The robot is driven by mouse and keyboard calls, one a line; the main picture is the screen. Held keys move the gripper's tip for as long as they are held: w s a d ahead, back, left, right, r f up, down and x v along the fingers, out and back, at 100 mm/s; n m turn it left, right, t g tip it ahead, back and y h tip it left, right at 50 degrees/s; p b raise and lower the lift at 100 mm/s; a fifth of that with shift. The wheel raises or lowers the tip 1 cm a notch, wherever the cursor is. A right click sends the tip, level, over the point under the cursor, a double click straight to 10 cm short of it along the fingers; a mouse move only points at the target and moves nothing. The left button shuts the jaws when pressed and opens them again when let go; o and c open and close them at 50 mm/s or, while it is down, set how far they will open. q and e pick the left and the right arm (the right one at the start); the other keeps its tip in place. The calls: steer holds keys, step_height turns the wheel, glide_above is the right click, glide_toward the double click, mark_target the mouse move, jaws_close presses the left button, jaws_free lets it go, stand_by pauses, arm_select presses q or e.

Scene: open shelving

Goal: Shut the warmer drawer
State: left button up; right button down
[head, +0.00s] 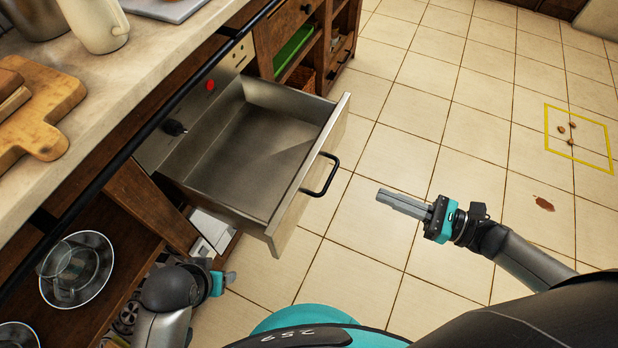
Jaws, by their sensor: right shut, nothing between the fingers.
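The warmer drawer (248,160) is a metal drawer pulled out from under the counter; it is empty inside. Its front panel carries a black bar handle (322,176). My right gripper (381,199) is shut and empty, to the right of the handle and apart from it in the picture. My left gripper (231,277) shows low in the picture, below the drawer's near front corner; its fingers are small and partly hidden, so I cannot tell whether they are open.
The counter (190,48) holds a cutting board (40,125) and a cream jug (97,25). Open shelves below hold glass bowls (76,268).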

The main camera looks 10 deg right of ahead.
mark_target(311, 168)
steer(key=b+x, duration=0.2)
steer(key=x, duration=1.1)
steer(key=shift+s+a, duration=0.15)
arm_select(q)
steer(key=shift+t, duration=0.4)
steer(key=shift+w+r, duration=0.15)
steer(key=shift+r, duration=1.05)
steer(key=shift+w+r, duration=0.15)
steer(key=shift+r, duration=1.05)
arm_select(e)
steer(key=shift+w+a, duration=0.3)
steer(key=shift+a, duration=0.1)
